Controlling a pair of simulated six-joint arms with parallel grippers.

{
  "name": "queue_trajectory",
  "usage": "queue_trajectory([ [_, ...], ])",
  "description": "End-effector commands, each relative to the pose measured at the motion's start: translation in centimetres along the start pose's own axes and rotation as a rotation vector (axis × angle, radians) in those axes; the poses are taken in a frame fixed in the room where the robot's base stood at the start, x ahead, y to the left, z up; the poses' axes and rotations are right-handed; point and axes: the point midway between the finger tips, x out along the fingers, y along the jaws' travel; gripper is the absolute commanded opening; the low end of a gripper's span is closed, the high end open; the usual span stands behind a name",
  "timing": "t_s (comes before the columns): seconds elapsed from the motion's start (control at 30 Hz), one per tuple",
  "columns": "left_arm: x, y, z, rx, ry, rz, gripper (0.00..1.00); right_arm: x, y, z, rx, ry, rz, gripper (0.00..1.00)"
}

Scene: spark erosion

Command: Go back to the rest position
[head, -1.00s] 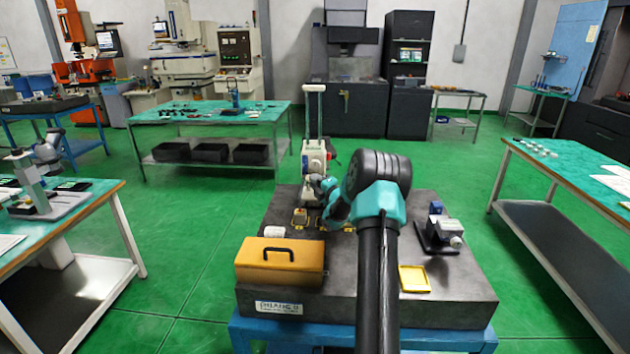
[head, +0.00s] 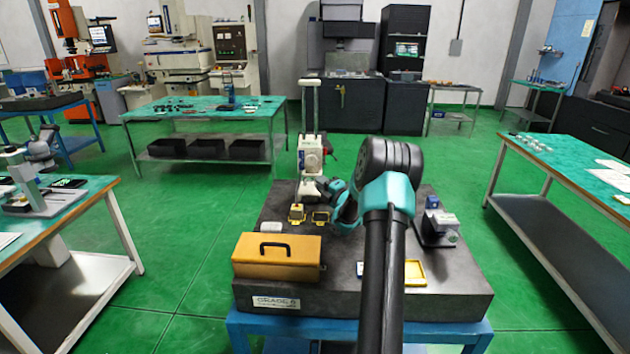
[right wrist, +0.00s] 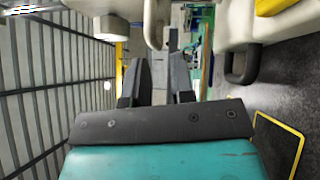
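My right arm reaches from the bottom of the head view over the dark granite plate (head: 350,300). Its gripper (head: 324,186) is near the plate's far left part, beside a white upright instrument (head: 311,155). In the right wrist view the two black fingers of the right gripper (right wrist: 162,70) are apart, with nothing visible between them. Whether the gripper touches the instrument cannot be told. My left gripper does not show in either view.
A yellow case (head: 277,263) stands at the plate's front left. Two small yellow-edged pieces (head: 297,213) lie behind it. A yellow tray (head: 414,273) and a grey vise-like device (head: 437,227) are at the right. Green floor is free around the plate.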

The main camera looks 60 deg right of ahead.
Motion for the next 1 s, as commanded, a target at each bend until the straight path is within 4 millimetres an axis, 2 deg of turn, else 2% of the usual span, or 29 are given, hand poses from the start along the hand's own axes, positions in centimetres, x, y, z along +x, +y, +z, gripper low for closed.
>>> queue_trajectory([
  [0.1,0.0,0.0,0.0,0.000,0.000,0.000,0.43,-1.4,0.0,0.0,-0.001,0.000,-0.001,0.23],
  [0.2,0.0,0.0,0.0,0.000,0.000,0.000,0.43,-1.9,0.0,0.0,-0.002,0.001,0.000,0.23],
  [0.77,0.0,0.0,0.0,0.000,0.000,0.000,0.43,-1.8,0.2,-0.3,0.002,0.006,0.000,0.23],
  [0.87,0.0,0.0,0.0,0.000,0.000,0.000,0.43,-1.0,0.7,-1.3,0.014,0.022,-0.004,0.23],
  [1.0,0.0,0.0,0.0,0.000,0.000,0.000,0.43,1.2,2.6,-4.6,0.049,0.077,-0.017,0.23],
])
